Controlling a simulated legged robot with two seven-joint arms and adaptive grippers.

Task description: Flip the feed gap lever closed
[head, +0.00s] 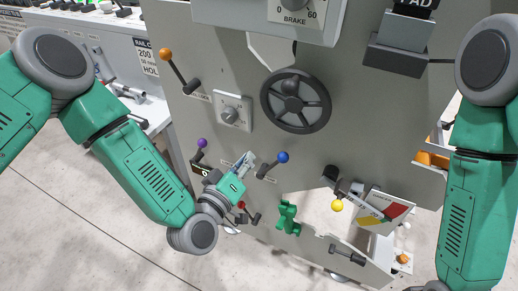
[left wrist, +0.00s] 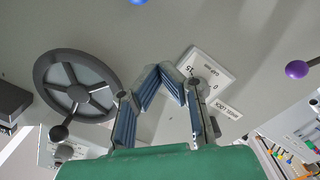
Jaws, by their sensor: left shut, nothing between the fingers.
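Several levers with coloured knobs stand on the grey machine panel. I cannot read which one is labelled feed gap. My left gripper (head: 246,160) is shut and empty, between the purple-knobbed lever (head: 202,143) and the blue-knobbed lever (head: 282,157), close to the blue one. In the left wrist view my left gripper (left wrist: 160,72) has its fingertips together, with the blue knob (left wrist: 138,2) at the top edge and the purple knob (left wrist: 297,69) at the right. A red-knobbed lever (head: 242,205) is just below the gripper. My right gripper is out of view.
An orange-knobbed lever (head: 166,55), a dial (head: 230,112) and a black handwheel (head: 296,101) are higher on the panel. A green part (head: 287,215) and a yellow-knobbed lever (head: 337,205) are lower right. The floor (head: 90,215) at lower left is clear.

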